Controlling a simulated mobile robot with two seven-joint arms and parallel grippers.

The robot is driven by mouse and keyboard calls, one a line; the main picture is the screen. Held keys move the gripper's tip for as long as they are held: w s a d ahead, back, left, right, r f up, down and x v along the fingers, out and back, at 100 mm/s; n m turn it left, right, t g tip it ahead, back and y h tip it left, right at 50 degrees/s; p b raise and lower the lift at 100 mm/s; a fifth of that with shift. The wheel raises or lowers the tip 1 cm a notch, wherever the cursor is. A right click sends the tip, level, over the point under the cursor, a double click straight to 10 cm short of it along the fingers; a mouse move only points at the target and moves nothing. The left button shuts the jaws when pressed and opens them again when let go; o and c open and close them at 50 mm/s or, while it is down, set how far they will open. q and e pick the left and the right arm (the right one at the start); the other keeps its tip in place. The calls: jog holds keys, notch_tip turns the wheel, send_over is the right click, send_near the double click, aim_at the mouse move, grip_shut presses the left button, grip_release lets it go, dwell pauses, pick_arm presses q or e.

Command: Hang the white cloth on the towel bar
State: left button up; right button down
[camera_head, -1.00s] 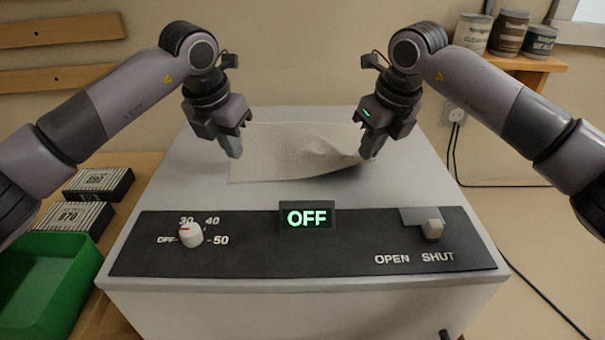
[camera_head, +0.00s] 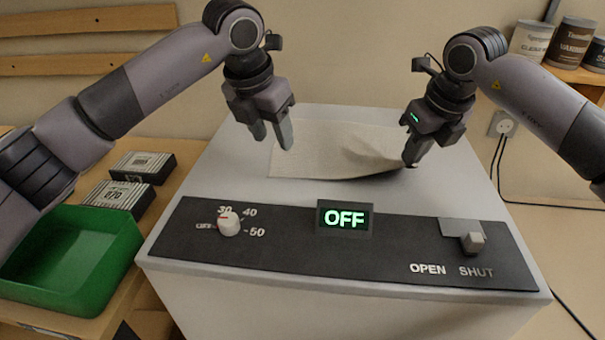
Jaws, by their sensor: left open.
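The white cloth (camera_head: 318,150) lies on the light grey top of the cabinet, mostly flat, with wrinkles and a slightly raised edge toward its right side. My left gripper (camera_head: 271,136) is open and empty, its fingers apart, above the cloth's left edge. My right gripper (camera_head: 409,162) is at the cloth's right corner, its fingertips closed together on the edge there. I see no clear towel bar in this view.
The cabinet's front panel has a dial (camera_head: 229,222), an OFF display (camera_head: 344,218) and an OPEN/SHUT switch (camera_head: 472,241). A green bin (camera_head: 75,262) and dark boxes (camera_head: 143,168) stand at left. Wooden rails (camera_head: 85,62) are on the wall; cans (camera_head: 574,42) stand on a shelf.

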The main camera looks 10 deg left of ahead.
aim_at(284, 173)
pick_arm(q)
jog(key=shift+s+x, duration=0.2)
jog(key=shift+x, duration=1)
jog(key=shift+s+x, duration=0.2)
jog(key=shift+x, duration=0.95)
jog(key=shift+s+x, duration=0.2)
jog(key=shift+x, duration=1)
jog(key=shift+f, duration=0.25)
jog(key=shift+d+f, duration=0.1)
grip_shut()
jog(key=shift+r, duration=2.55)
